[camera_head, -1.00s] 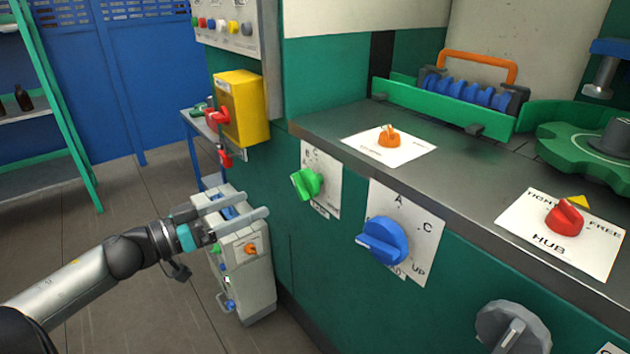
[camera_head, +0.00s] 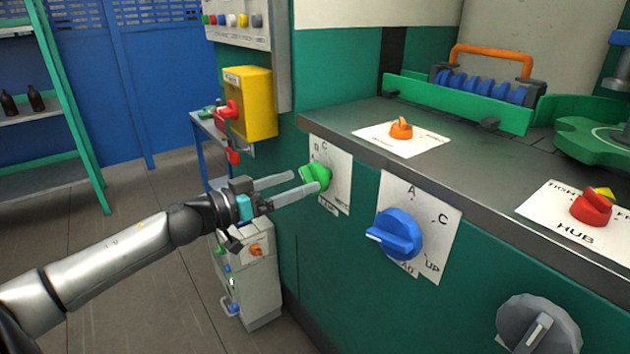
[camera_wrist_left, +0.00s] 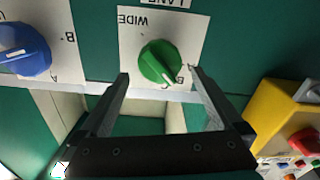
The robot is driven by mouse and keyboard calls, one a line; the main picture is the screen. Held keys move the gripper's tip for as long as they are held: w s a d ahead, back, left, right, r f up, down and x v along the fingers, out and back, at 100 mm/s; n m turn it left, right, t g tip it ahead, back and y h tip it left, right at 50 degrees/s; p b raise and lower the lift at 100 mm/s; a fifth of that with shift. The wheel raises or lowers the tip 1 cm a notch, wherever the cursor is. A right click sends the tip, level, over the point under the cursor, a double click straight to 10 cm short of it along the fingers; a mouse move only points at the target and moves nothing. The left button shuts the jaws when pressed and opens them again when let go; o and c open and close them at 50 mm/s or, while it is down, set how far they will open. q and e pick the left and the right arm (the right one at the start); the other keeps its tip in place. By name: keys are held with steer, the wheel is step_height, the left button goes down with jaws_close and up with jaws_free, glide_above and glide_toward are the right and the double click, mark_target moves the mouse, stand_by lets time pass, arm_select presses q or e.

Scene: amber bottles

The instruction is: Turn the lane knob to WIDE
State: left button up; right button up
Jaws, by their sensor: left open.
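The green lane knob (camera_head: 316,177) sits on a white plate on the green machine front. In the left wrist view the knob (camera_wrist_left: 160,62) shows upside down, with WIDE printed at the upper left of its plate. Its pointer mark faces the lower right, toward the letters B and C, away from WIDE. My left gripper (camera_head: 305,182) is open at the knob. In the left wrist view its fingertips (camera_wrist_left: 159,75) appear on either side of the knob's lower part. I cannot tell whether they touch it. My right gripper is not in view.
A blue knob (camera_head: 396,235) is right of the green one, and a grey knob (camera_head: 538,325) lower right. The metal ledge (camera_head: 360,120) above carries an orange knob (camera_head: 401,129) and a red HUB knob (camera_head: 591,207). A yellow box (camera_head: 250,103) juts out at left. A grey cabinet (camera_head: 262,290) stands below.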

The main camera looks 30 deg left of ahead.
mark_target(304, 179)
arm_select(q)
steer(key=shift+b+x, duration=0.45)
steer(key=shift+x, duration=2.25)
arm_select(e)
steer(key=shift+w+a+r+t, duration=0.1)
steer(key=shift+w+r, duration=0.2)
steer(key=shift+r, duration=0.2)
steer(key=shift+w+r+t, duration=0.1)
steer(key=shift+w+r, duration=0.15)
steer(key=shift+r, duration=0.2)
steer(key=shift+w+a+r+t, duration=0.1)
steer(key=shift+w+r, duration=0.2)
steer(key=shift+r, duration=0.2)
arm_select(q)
steer(key=c, duration=1.2)
steer(key=shift+c, duration=0.2)
